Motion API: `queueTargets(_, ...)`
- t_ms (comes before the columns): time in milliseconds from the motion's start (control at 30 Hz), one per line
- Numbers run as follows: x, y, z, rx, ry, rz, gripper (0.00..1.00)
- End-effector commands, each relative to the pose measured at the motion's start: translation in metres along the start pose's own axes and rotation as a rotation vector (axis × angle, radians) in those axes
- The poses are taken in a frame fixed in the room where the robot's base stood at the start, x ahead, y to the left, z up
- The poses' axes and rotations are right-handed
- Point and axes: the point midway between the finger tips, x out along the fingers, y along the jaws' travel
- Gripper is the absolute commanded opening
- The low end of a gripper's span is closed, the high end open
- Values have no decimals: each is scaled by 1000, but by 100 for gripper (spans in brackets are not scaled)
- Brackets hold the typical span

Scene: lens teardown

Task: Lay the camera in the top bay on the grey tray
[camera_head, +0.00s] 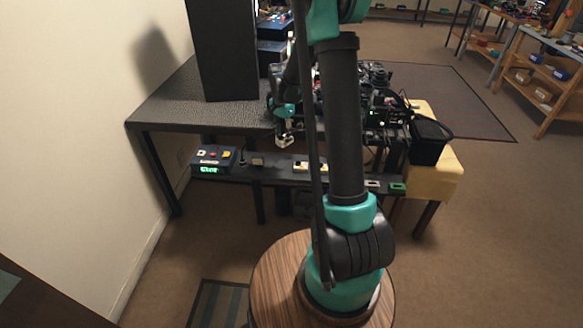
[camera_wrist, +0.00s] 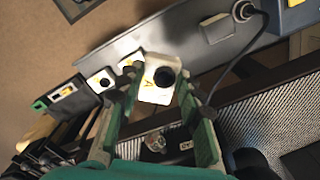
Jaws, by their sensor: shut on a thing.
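My gripper (camera_wrist: 157,84) has its two green fingers closed on a small white block with a round black lens-like disc, which I take as the camera (camera_wrist: 149,93). The camera is held at the fingertips, with its disc facing the wrist view. In the head view my gripper (camera_head: 284,136) hangs at the bench's front edge, with the pale camera (camera_head: 285,143) at its lower end. A long grey tray-like strip (camera_wrist: 175,45) passes behind the camera in the wrist view, and along the bench front in the head view (camera_head: 275,176). I cannot tell which part is the top bay.
On the strip are a grey block (camera_wrist: 217,28), a white block with a black spot (camera_wrist: 100,82) and a cabled plug (camera_wrist: 243,11). A control box with a green display (camera_head: 213,158) sits at its left end. A black tower (camera_head: 226,50) and dark equipment crowd the bench.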

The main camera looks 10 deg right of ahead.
Motion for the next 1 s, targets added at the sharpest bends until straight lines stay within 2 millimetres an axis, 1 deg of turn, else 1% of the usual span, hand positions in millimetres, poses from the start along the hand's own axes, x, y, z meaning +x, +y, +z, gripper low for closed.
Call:
queueTargets(200, -26, -12, 5, 361, 0, 0, 5)
queueTargets(400, -48, -20, 10, 659, 0, 0, 5)
queueTargets(500, -55, -23, 11, 765, 0, 0, 5)
queueTargets(667, -61, -25, 13, 861, 0, 0, 5)
queueTargets(767, -54, -26, 13, 880, 0, 0, 5)
queueTargets(867, -35, -26, 13, 883, 0, 0, 5)
queueTargets(1000, 0, -26, 13, 882, 0, 0, 5)
